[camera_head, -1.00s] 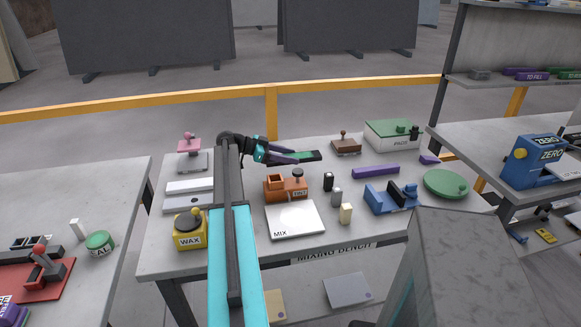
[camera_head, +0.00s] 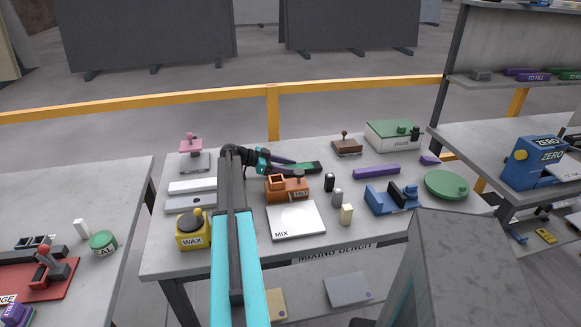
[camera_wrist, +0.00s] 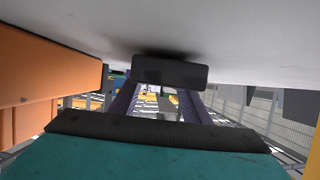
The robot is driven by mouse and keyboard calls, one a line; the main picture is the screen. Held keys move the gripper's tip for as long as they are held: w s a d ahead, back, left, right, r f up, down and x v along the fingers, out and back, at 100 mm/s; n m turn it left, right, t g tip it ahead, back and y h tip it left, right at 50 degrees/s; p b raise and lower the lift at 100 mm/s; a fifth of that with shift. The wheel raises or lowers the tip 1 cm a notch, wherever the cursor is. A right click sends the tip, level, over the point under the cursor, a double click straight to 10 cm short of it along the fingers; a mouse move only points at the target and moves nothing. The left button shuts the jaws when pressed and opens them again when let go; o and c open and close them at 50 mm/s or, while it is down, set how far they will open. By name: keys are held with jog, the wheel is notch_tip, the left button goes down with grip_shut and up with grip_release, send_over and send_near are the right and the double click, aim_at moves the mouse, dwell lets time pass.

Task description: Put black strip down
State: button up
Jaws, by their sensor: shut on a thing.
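My gripper (camera_head: 290,164) has purple fingers and reaches over the back middle of the mixing bench. In the wrist view the strip (camera_wrist: 170,70) shows end-on as a dark block across the purple fingers (camera_wrist: 160,103). The pale bench surface is right beside it, with a dark shadow close to the strip. I cannot tell whether the strip touches the bench. The fingers hide part of the strip in the head view.
The orange TILT device (camera_head: 284,190) is just in front of the strip. A brown stamp-like tool (camera_head: 346,147) and a purple bar (camera_head: 376,172) are to the right. A pink-topped tool (camera_head: 193,160) is at the back left. The white MIX plate (camera_head: 296,220) is in front.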

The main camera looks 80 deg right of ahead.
jog(key=shift+s+a+f+b, duration=0.1)
jog(key=shift+a+f+b, duration=0.05)
jog(key=shift+f+b, duration=0.35)
jog(key=shift+s+a+f+b, duration=0.1)
jog(key=shift+f+b, duration=0.3)
jog(key=shift+b, duration=0.15)
dwell(0.4)
jog(key=o, duration=1.4)
jog(key=shift+r+p, duration=0.2)
jog(key=shift+p, duration=0.2)
jog(key=shift+w+r+p, duration=0.1)
jog(key=shift+r+p, duration=0.3)
jog(key=shift+p, duration=0.25)
jog(key=shift+w+b, duration=0.3)
jog(key=shift+w, duration=0.1)
jog(key=b+v, duration=0.1)
jog(key=v, duration=0.3)
jog(key=b+v, duration=0.1)
jog(key=v, duration=0.2)
jog(key=b+v, duration=0.1)
jog(key=v, duration=0.3)
jog(key=shift+w+r, duration=0.15)
jog(key=shift+r, duration=0.2)
